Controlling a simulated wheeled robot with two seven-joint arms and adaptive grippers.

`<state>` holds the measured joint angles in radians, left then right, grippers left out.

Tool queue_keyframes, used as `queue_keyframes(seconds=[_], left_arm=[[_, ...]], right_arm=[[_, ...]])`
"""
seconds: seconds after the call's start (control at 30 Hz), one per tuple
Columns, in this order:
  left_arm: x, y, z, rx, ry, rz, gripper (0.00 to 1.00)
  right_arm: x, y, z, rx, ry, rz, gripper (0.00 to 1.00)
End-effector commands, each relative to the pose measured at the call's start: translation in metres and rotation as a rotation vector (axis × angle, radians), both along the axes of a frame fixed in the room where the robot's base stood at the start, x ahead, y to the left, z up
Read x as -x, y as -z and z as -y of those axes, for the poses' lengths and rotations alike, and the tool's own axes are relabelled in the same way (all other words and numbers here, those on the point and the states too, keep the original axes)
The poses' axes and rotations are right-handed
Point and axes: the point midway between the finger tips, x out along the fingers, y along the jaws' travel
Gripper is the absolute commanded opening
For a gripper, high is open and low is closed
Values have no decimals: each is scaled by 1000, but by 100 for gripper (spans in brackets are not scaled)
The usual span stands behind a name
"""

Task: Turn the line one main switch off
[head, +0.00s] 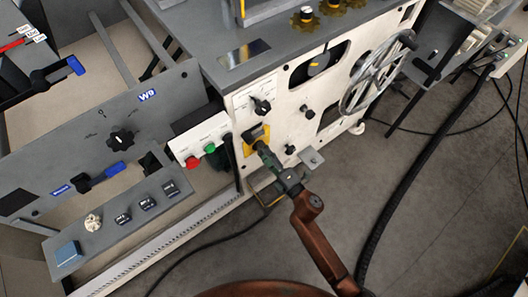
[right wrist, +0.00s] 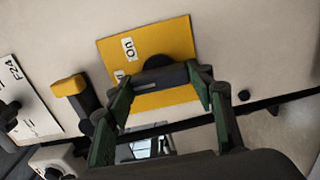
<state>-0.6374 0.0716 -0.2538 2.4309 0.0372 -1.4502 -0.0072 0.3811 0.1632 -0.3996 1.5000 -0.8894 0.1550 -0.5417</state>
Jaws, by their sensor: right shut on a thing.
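The main switch's yellow plate (head: 249,146) is on the white front panel of the machine in the head view. In the right wrist view the yellow plate (right wrist: 180,42) bears an "On" label and a second label, mostly hidden. The black switch handle (right wrist: 162,77) lies across the plate, between the fingers. My right gripper (head: 263,149) is at the switch, shut on this handle; its fingers (right wrist: 165,86) are on either side of the handle in the wrist view. In the head view the gripper hides most of the handle. My left gripper is not in view.
A black rotary knob (head: 262,106) sits just above the switch, and black knobs (head: 290,150) lie to its right. Red (head: 192,161) and green (head: 210,148) buttons are to the left. A large handwheel (head: 376,75) stands farther right. The floor (head: 220,262) below is mostly clear, with cables.

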Motion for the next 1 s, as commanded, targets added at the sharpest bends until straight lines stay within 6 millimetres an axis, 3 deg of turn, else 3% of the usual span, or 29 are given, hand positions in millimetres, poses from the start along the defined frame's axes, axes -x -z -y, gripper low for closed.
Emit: queue_keyframes(seconds=[0.13, 0.17, 0.4, 0.77, 1.0], left_arm=[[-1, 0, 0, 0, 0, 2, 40], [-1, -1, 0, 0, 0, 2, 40], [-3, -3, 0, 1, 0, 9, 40], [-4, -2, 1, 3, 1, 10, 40], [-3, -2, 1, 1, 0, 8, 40]], right_arm=[[1, 1, -1, 5, -3, 3, 25], [1, 1, -1, 5, -3, 3, 50], [0, 1, -1, 3, -1, 1, 67], [5, 1, 4, 2, 0, -1, 67], [38, 2, 28, 3, 0, -3, 67]])
